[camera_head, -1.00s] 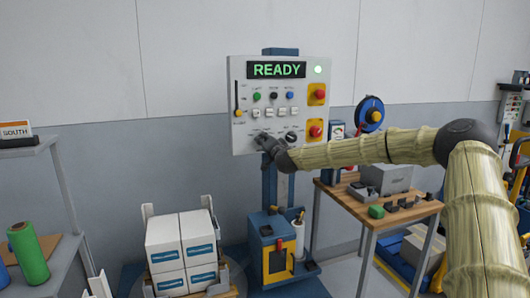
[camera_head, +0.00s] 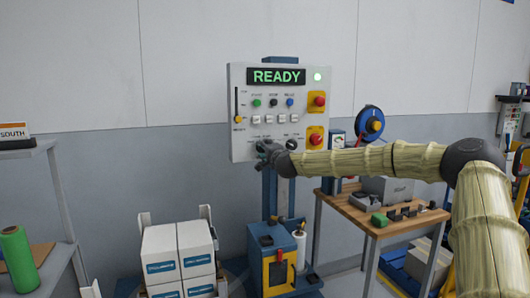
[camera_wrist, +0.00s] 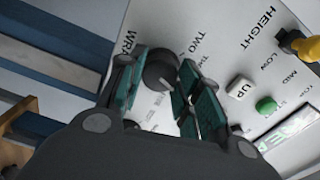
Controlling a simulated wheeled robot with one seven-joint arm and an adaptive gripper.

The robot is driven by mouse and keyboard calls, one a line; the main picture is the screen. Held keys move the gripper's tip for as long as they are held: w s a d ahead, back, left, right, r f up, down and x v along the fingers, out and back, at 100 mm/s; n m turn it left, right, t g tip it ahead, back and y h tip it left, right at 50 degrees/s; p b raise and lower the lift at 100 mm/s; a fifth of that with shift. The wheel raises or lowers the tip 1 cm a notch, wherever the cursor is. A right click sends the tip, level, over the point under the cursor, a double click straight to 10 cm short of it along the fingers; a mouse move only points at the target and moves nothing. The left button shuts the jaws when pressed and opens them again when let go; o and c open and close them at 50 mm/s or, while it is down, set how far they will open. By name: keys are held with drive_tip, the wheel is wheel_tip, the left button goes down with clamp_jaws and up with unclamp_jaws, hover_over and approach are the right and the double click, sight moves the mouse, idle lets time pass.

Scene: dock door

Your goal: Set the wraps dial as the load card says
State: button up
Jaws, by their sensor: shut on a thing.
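The wraps dial (camera_wrist: 160,68) is a dark round knob on the pale control panel (camera_head: 237,75), beside lettering of which "WRA" shows. My gripper (camera_wrist: 158,84) has its green-padded fingers on both sides of the dial and is shut on it. The word "TWO" is readable beside the dial; another label is partly hidden by a finger. I cannot tell which setting the dial points to. In the head view my gripper (camera_head: 266,149) is at the panel's lower left and hides the dial. I cannot make out a load card.
The panel's display (camera_head: 277,76) reads "READY" with a green lamp lit. Red buttons (camera_head: 318,101) are on the panel's right. A yellow-tipped height lever (camera_head: 239,118) is at its left. White boxes (camera_head: 178,252) stand below left. A wooden workbench (camera_head: 385,225) is at right.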

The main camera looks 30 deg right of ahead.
drive_tip(key=shift+d, duration=0.15)
drive_tip(key=o, duration=1)
drive_tip(key=shift+d+f, duration=0.1)
drive_tip(key=shift+o, duration=0.2)
drive_tip(key=shift+a, duration=0.2)
drive_tip(key=v, duration=1.2)
drive_tip(key=shift+d, duration=0.15)
